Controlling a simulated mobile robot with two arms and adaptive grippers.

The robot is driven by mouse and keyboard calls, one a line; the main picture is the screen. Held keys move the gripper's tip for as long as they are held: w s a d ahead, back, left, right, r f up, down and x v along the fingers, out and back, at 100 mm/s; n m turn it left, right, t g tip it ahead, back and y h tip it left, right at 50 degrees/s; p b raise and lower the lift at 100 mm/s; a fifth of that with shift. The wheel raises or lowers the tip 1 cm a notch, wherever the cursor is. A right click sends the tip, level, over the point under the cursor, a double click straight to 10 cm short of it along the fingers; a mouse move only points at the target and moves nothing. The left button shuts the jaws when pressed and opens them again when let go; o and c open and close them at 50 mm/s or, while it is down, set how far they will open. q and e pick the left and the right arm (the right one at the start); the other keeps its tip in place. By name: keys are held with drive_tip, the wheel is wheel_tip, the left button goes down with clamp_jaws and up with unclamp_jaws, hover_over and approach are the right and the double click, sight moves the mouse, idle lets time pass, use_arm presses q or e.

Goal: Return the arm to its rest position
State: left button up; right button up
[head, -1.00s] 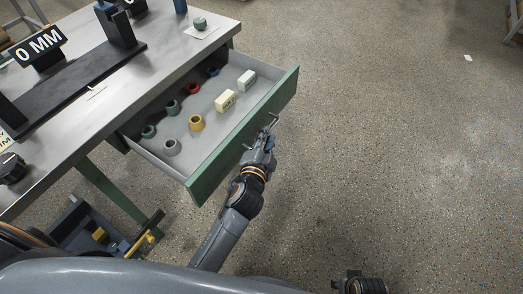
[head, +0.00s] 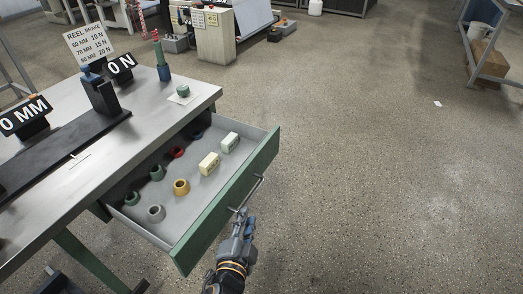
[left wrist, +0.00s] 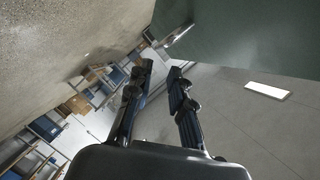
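My left gripper (head: 243,216) is just in front of the pulled-out drawer, close to the lower end of its metal handle (head: 256,183). In the left wrist view its two fingers (left wrist: 162,72) stand apart with nothing between them. The handle (left wrist: 179,34) shows there beyond the fingertips, apart from them. The green drawer front (head: 231,202) also fills the upper right of the left wrist view (left wrist: 245,35). My right gripper is not in view.
The open drawer holds a yellow ring (head: 181,187), a grey ring (head: 156,213), other coloured rings and two pale blocks (head: 209,164). The workbench (head: 62,184) carries a black fixture and signs. Floor to the right (head: 385,190) is clear.

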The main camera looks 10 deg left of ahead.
use_arm(q)
drive_tip(key=s+a+f+n+g, duration=0.35)
drive_tip(key=s+f, duration=0.25)
drive_tip(key=f, duration=0.4)
drive_tip(key=s+a+f+n+g, duration=0.3)
drive_tip(key=s+f+g, duration=0.2)
drive_tip(key=s+f, duration=0.3)
drive_tip(key=s+a+f+n+g, duration=0.3)
drive_tip(key=s+a+f+g, duration=0.15)
drive_tip(key=f, duration=0.65)
drive_tip(key=s+a+f+p, duration=0.1)
drive_tip(key=s+p, duration=0.7)
drive_tip(key=s, duration=0.1)
drive_tip(key=s+a+f+g+p, duration=0.1)
drive_tip(key=s+p, duration=0.8)
drive_tip(key=s, duration=0.1)
drive_tip(key=shift+s+f, duration=0.25)
drive_tip(key=shift+f, duration=0.15)
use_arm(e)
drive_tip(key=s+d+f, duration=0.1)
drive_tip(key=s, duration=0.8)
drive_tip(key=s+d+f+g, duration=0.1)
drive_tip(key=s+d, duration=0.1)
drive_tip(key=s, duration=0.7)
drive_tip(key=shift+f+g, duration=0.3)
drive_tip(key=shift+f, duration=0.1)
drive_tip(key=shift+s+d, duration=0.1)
